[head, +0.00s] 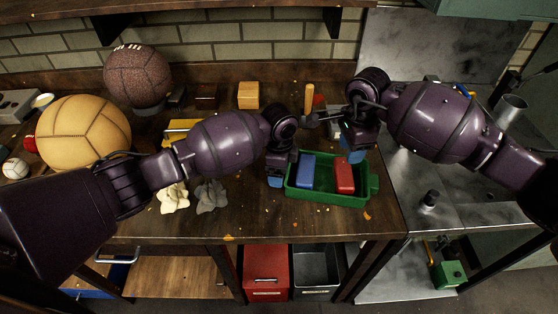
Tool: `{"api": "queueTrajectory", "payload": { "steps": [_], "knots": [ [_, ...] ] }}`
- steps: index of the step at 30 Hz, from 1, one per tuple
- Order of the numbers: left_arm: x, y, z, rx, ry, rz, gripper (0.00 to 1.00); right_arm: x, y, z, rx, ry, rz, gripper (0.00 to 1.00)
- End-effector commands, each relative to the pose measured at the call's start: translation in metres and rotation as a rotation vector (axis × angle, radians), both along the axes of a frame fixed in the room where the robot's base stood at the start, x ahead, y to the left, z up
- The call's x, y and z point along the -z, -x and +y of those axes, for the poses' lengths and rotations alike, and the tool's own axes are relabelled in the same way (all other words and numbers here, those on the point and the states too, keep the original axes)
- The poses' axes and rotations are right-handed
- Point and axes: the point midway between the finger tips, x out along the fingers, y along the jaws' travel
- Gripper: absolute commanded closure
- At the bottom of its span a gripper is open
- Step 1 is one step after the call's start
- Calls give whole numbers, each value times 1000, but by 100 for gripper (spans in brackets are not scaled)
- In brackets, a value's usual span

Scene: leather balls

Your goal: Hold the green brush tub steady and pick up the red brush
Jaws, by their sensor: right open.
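The green brush tub (330,195) stands on the wooden bench near its front right. Inside it a blue brush (306,172) lies on the left and the red brush (344,178) lies to the right of it. My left gripper (275,181) points down at the tub's left wall; whether its fingers grip the wall cannot be told. My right gripper (354,154) is open and empty, pointing down by the tub's back right, behind and above the red brush. Part of the tub's back rim is hidden by my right gripper.
Pale and grey crumpled cloths (211,196) lie left of the tub. A tan ball (83,133), a brown ball (138,76) and a small white ball (15,168) sit at the left. A yellow block (248,95) and a wooden-handled tool (309,100) are behind. A metal counter (415,215) adjoins right.

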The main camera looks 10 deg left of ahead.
Motion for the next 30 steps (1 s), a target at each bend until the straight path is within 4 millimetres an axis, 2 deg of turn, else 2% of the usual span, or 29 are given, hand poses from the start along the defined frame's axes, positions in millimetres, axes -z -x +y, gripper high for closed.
{"api": "queueTrajectory", "payload": {
  "steps": [9, 11, 23, 29, 30],
  "knots": [
    [2, 0, 0, 0, 0, 0, 17, 0, 0, 0, 0, 0, 0, 57],
    [2, 0, 0, 0, 0, 0, 25, 0, 0, 0, 0, 0, 0, 57],
    [2, 0, 0, 0, 0, 1, 86, 0, 0, 0, 0, 0, 0, 57],
    [2, 0, 0, 0, 0, 1, 86, 0, 0, 0, 0, 0, 0, 57],
    [2, 0, 0, 0, 0, 1, 86, 0, 0, 0, 0, 0, 0, 53]
  ]
}}
